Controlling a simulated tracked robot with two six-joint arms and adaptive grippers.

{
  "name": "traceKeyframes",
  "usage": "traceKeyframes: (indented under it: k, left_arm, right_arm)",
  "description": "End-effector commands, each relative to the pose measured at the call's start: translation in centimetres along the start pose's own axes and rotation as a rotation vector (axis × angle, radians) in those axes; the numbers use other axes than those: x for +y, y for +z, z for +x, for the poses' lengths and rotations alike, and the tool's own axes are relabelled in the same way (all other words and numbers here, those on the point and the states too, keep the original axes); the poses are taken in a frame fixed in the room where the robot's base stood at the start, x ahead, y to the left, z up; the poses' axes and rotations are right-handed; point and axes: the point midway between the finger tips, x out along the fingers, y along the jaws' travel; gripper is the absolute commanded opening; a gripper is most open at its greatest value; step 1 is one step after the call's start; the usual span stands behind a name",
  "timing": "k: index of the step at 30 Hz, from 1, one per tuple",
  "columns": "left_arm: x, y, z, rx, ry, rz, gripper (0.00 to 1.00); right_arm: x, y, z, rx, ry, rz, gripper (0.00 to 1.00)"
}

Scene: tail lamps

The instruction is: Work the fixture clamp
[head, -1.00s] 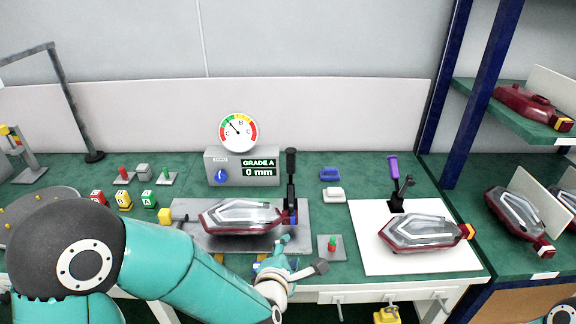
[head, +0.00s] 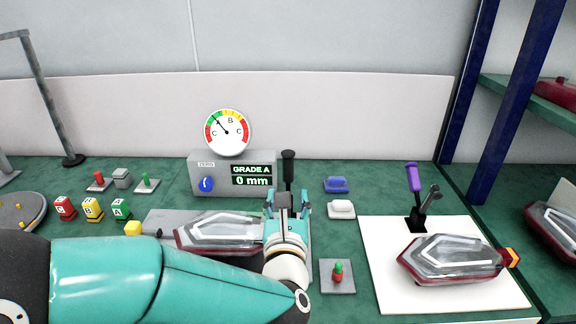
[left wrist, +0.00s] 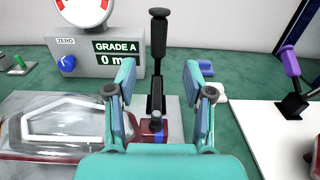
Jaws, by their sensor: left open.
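The fixture clamp has a black upright handle (head: 288,170), which also shows in the left wrist view (left wrist: 158,40). It stands on a grey fixture plate (head: 160,216) beside a red and clear tail lamp (head: 220,232), whose right end is hidden by my arm in the head view. My left gripper (head: 286,204) is open in front of the clamp. In the left wrist view its two fingers (left wrist: 158,88) stand on either side of the lower handle, with gaps on both sides. My right gripper is not in view.
Behind stands a gauge box (head: 235,174) reading GRADE A, 0 mm, with a dial (head: 227,132) on top. To the right, a white mat (head: 375,265) holds another tail lamp (head: 450,259) and a purple-handled clamp (head: 413,180). Blue (head: 336,185) and white (head: 341,208) blocks lie between them.

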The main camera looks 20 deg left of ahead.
Motion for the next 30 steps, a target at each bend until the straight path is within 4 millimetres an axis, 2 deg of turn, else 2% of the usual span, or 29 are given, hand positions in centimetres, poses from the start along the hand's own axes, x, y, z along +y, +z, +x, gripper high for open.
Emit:
traceKeyframes:
  k: [1, 9, 15, 21, 30]
  left_arm:
    - [0.2, 0.1, 1.3, 0.003, 0.006, 0.001, 0.52]
    - [0.4, 0.0, 7.2, 0.002, 0.007, 0.003, 0.52]
    - [0.4, 0.0, 10.5, 0.002, 0.006, 0.003, 0.52]
    - [0.4, -0.1, 12.1, 0.002, 0.005, 0.003, 0.52]
    - [0.4, -0.1, 12.3, 0.002, 0.004, 0.003, 0.52]
  right_arm:
    - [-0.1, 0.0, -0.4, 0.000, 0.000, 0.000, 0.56]
    - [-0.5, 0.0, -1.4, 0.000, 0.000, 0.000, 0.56]
    - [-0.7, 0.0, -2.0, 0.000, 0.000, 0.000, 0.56]
    - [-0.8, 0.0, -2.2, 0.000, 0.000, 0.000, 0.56]
    - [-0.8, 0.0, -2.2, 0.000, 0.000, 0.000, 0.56]
